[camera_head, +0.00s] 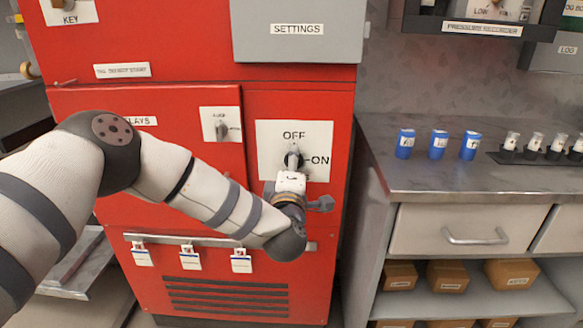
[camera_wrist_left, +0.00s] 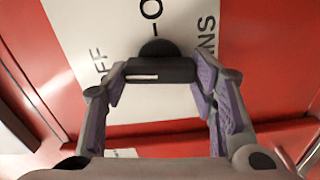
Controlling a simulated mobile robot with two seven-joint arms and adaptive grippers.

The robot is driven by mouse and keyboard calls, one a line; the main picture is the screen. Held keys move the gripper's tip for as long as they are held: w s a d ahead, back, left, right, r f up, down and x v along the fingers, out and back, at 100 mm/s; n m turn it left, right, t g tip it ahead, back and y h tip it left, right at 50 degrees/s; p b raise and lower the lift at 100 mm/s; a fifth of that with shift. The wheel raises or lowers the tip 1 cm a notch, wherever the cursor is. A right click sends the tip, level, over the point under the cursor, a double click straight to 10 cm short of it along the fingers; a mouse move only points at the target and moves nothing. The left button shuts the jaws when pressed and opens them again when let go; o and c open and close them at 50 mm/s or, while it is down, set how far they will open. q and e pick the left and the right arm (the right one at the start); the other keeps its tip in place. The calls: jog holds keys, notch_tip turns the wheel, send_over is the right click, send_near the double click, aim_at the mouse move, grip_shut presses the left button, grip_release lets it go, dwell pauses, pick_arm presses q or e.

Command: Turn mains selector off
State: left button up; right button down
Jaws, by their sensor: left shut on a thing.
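The mains selector (camera_head: 293,157) is a dark rotary knob on a white plate (camera_head: 318,140) on the red cabinet. OFF is printed above it and ON to its right. My left gripper (camera_head: 292,172) is at the knob from below and partly hides it and the lower lettering. In the left wrist view, the dark knob bar (camera_wrist_left: 160,70) lies between the purple-padded fingers of my left gripper (camera_wrist_left: 160,82), which are shut on its ends. A white mark on the bar is on the side nearer the OFF letters. My right gripper is out of view.
A smaller switch (camera_head: 221,127) is on the cabinet door left of the selector. White tags (camera_head: 190,258) hang from a rail below. A grey settings box (camera_head: 298,45) juts out above. A metal counter (camera_head: 480,180) with blue containers stands to the right.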

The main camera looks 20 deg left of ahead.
pick_arm(q)
jog(key=shift+n, duration=0.6)
jog(key=o, duration=1.1)
jog(key=shift+o, duration=0.2)
jog(key=v, duration=1.2)
jog(key=shift+f, duration=0.1)
